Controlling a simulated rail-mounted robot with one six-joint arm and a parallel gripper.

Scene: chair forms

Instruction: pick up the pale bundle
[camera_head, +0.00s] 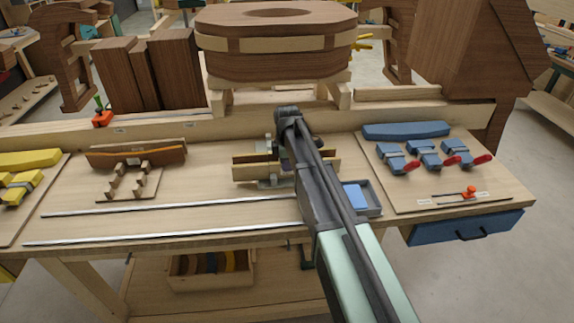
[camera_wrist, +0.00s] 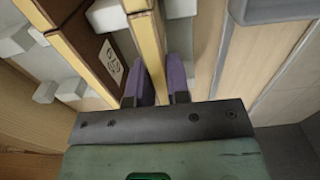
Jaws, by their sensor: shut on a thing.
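A pale, board-like bundle (camera_head: 243,173) stands on edge in a grey-blocked holder at the middle of the bench in the head view. My arm covers its right part. In the wrist view a narrow pale yellow edge (camera_wrist: 149,45) runs between the two purple fingers of my gripper (camera_wrist: 157,82). The fingers are shut on this pale piece, one on each side. I cannot tell whether the bundle is clear of the holder.
A brown-faced board with a label (camera_wrist: 108,62) stands close left of my fingers, among pale grey blocks. A blue-grey tray (camera_head: 372,198) lies right of my arm. Two metal rods (camera_head: 150,210) lie along the front. A large wooden form (camera_head: 275,45) stands behind.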

